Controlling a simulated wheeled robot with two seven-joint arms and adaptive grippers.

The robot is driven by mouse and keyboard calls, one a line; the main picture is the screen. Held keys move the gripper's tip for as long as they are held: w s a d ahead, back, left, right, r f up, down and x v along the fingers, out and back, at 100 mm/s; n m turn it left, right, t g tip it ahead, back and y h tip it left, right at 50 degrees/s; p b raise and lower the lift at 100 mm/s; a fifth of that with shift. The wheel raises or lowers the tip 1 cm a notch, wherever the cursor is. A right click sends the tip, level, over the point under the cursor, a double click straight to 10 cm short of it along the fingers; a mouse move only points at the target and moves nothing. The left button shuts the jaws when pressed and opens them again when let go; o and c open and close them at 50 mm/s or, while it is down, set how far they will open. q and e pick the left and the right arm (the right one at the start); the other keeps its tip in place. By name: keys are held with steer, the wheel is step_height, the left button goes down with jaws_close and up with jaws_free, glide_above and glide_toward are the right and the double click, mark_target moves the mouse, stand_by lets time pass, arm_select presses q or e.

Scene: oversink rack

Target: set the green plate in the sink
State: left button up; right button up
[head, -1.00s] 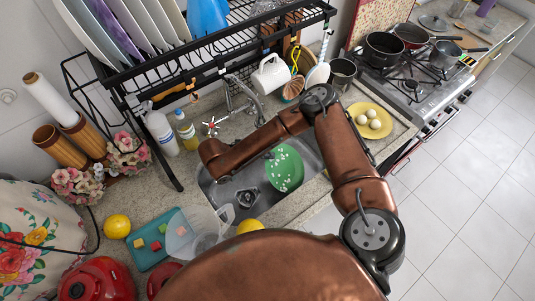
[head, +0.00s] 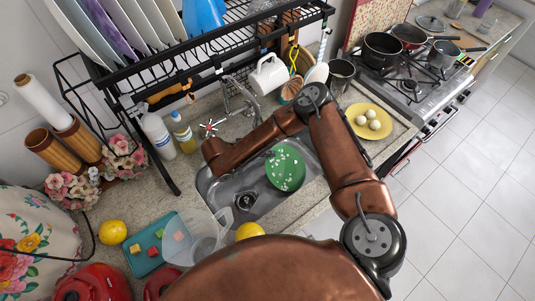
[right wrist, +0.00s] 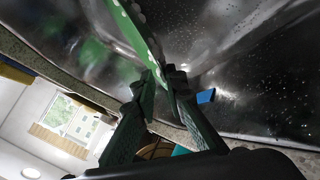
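The green plate (head: 286,168), with white spots, is inside the metal sink (head: 222,187), in its right part. In the head view its face shows as a near-round oval. In the right wrist view the plate (right wrist: 128,28) is seen nearly edge-on, and its rim runs down between my right gripper's fingertips (right wrist: 160,82). The fingers are close together on the rim. In the head view my right gripper (head: 269,154) is mostly hidden under my arm, at the plate's upper left edge. Whether the plate rests on the sink floor cannot be told. My left gripper is not in view.
A black dish rack (head: 200,70) with plates stands over the sink's back. The faucet (head: 238,92) is behind my forearm. A yellow plate with eggs (head: 370,121) is right of the sink. A clear pitcher (head: 205,238) and a lemon (head: 249,231) sit at its front.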

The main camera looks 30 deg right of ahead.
steer(key=shift+o, duration=1.1)
steer(key=p+v, duration=0.2)
steer(key=v, duration=1)
